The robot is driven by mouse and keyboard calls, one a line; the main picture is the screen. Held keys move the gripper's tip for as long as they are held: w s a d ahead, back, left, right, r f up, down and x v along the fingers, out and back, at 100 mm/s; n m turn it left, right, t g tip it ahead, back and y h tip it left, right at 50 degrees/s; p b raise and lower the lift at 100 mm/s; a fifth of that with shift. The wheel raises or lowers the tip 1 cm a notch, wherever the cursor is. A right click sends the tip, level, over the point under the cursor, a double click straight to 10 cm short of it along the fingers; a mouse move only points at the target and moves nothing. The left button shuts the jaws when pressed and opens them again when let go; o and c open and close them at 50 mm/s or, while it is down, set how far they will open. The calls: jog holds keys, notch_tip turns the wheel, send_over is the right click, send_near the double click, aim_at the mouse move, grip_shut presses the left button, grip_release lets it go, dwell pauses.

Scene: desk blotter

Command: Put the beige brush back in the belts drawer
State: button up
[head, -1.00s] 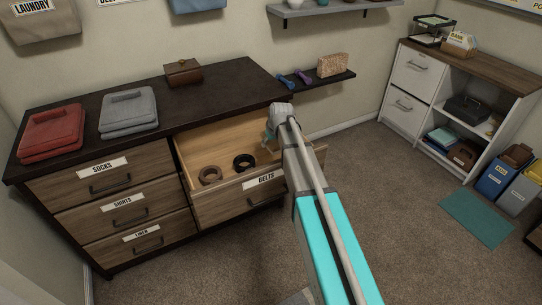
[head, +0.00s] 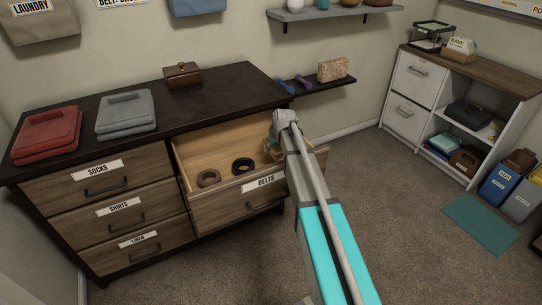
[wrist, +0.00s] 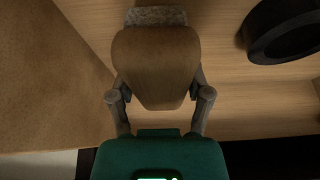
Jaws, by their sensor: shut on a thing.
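The belts drawer (head: 217,150) is open in the dresser, with a white BELTS label on its front. My gripper (head: 271,148) is over the right end of the drawer, seen from behind my arm. In the wrist view my gripper (wrist: 158,82) is shut on the beige brush (wrist: 155,58), with a finger on each side of its tan rounded back. A strip of grey speckled bristles shows at its far edge. The drawer's light wood floor shows behind the brush; I cannot tell whether they touch. In the head view the brush is mostly hidden by my gripper.
A brown rolled belt (head: 208,178) and a black rolled belt (head: 243,165) lie in the drawer, left of my gripper. The black one also shows in the wrist view (wrist: 280,30). Folded clothes and a wooden box (head: 183,75) sit on the dresser top. A wall shelf (head: 322,86) is behind.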

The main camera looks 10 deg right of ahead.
jog(key=shift+w+d+f+b, duration=0.15)
jog(key=shift+w+f+b, duration=0.15)
jog(key=shift+f, duration=0.25)
jog(key=shift+s+f+b, duration=0.1)
jog(key=shift+f+b, duration=1.15)
jog(key=shift+f, duration=0.15)
jog(key=o, duration=1)
jog(key=shift+r, duration=0.2)
jog(key=p+v, duration=1.1)
jog(key=v, duration=0.1)
